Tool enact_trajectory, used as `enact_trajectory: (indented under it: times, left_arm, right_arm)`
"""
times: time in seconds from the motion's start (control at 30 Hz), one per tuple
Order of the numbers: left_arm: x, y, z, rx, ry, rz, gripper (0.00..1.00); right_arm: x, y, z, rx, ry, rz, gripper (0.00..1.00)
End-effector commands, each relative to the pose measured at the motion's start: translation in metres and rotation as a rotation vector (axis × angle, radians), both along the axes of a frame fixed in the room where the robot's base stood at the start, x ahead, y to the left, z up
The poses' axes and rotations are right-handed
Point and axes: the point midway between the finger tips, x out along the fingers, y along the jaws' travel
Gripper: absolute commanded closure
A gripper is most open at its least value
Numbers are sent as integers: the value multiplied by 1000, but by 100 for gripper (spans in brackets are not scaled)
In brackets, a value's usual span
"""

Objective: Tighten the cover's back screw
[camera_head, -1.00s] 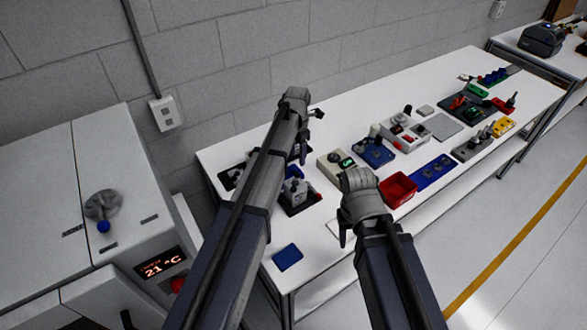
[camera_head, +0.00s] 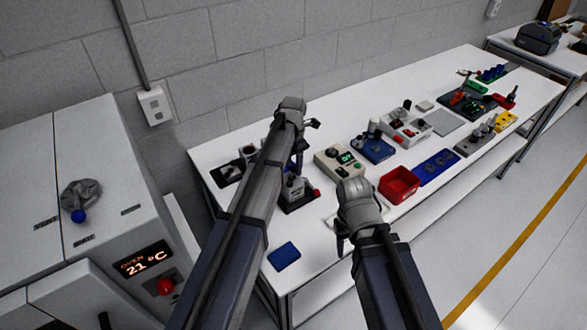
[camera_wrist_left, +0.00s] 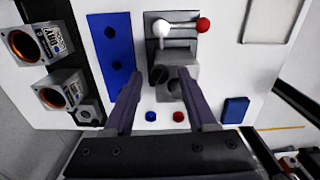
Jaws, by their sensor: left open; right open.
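A grey block-shaped unit (camera_head: 294,187) sits in a dark fixture on the near part of the bench, partly hidden by my left arm. In the left wrist view the grey unit (camera_wrist_left: 179,74) shows dark round openings, and the fixture carries a white knob and a red knob (camera_wrist_left: 203,25). I cannot tell which part is the cover's back screw. My left gripper (camera_head: 306,150) is above the fixture; its two fingers (camera_wrist_left: 157,95) are open on either side of the unit's near end, with nothing visibly held. My right gripper (camera_head: 341,240) hangs over the bench's front edge, apart from the fixture.
A blue pad (camera_head: 284,257) lies near the bench's front corner. An oven (camera_head: 140,262) stands at left. A blue plate with holes (camera_wrist_left: 113,55) lies beside the fixture.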

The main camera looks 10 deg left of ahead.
Motion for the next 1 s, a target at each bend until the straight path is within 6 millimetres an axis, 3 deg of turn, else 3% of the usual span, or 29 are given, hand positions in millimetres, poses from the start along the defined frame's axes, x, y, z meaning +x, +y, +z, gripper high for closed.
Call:
enact_trajectory:
  times: [0.2, 0.7, 1.0]
  left_arm:
    - [0, 0, 1, 0, 0, 0, 43]
    - [0, 0, 1, 0, 0, 0, 99]
    - [0, 0, 1, 0, 0, 0, 100]
  right_arm:
    - [0, 0, 1, 0, 0, 0, 50]
    - [0, 0, 1, 0, 0, 0, 50]
    - [0, 0, 1, 0, 0, 0, 50]
